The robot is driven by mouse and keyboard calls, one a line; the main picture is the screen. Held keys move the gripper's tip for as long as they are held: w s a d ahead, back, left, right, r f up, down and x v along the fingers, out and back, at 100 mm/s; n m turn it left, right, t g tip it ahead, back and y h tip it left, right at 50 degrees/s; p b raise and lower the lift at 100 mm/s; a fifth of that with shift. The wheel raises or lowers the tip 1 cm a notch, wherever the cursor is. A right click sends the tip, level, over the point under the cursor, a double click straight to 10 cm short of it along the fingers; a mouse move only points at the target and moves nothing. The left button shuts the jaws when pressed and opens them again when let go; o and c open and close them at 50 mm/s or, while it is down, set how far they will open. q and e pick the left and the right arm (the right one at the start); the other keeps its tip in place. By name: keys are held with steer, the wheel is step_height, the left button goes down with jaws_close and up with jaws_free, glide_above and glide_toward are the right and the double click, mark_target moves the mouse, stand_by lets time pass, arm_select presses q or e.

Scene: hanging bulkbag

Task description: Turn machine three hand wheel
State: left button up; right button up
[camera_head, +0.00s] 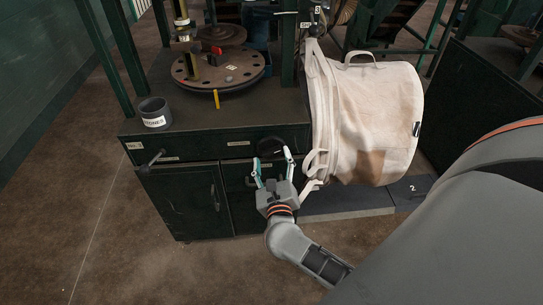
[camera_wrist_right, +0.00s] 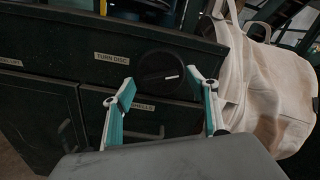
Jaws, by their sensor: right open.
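The black round hand wheel (camera_head: 271,147) is on the front of the dark green machine cabinet (camera_head: 190,195), near its right end. In the right wrist view the hand wheel (camera_wrist_right: 160,67) carries a white pointer mark, and a "TURN DISC" label (camera_wrist_right: 113,58) is to its left. My right gripper (camera_head: 273,161) is open in front of the wheel. In the wrist view its two teal fingers (camera_wrist_right: 160,80) are spread to either side of the wheel's lower part, with nothing between them; contact cannot be told. My left gripper is not in view.
A white bulk bag (camera_head: 370,115) hangs close to the right of my gripper. On the cabinet top are a perforated disc (camera_head: 218,70) and a grey pot (camera_head: 154,112). A small crank handle (camera_head: 152,159) sticks out at the left front. Floor at the lower left is clear.

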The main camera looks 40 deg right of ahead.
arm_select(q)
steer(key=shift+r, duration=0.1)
arm_select(e)
steer(key=v, duration=1)
steer(key=shift+a, duration=0.1)
steer(key=a+r+n+t+y+p, duration=0.35)
steer(key=r+n, duration=0.25)
steer(key=n, duration=0.3)
steer(key=s+a+n+y+p, duration=0.35)
steer(key=a+n+y, duration=0.55)
steer(key=n, duration=0.9)
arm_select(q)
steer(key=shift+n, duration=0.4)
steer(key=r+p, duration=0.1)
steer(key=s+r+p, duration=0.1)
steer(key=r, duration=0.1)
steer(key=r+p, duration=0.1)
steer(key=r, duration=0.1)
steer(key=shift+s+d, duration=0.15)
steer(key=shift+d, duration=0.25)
arm_select(e)
steer(key=s+d+f+n+g, duration=0.1)
steer(key=s+f+n+g, duration=0.7)
steer(key=s+f+n, duration=0.4)
step_height(320, 180, down, 2)
steer(key=n, duration=0.3)
steer(key=shift+d+f+h, duration=0.25)
steer(key=shift+d+h, duration=0.1)
